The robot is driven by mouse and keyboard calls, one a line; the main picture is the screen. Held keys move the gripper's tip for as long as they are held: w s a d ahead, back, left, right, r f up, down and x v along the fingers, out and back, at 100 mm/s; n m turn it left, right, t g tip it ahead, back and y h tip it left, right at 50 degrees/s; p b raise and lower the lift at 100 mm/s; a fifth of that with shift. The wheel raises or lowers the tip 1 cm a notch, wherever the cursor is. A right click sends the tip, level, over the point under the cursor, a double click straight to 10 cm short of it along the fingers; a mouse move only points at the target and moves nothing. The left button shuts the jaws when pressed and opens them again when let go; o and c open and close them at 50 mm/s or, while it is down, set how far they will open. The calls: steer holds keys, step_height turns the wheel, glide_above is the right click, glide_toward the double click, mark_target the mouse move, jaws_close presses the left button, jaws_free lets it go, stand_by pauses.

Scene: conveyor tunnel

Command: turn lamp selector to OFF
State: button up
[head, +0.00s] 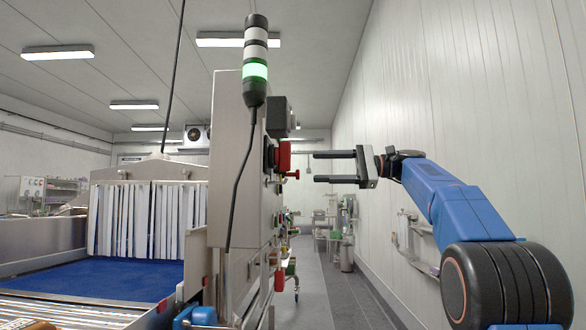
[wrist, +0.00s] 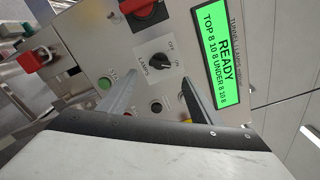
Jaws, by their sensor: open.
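The lamp selector (wrist: 161,64) is a small black knob on a pale square plate marked LAMPS, OFF and ON, on the grey panel in the wrist view. Which mark it points to is too small to tell surely. My gripper (wrist: 158,72) is open, with one finger on each side of the selector in the picture and nothing between them. In the head view my gripper (head: 314,167) stands apart from the panel, its two fingers pointing left at it. The selector cannot be made out in the head view.
A red rotary switch (wrist: 143,12) sits beside the selector, with a green button (wrist: 104,83) and a black button (wrist: 155,105) nearby. A lit green READY display (wrist: 214,55) is to the right.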

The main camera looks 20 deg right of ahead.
steer(key=x, duration=0.9)
steer(key=shift+a, duration=0.15)
steer(key=shift+c, duration=0.6)
steer(key=shift+f, duration=0.1)
steer(key=c, duration=0.9)
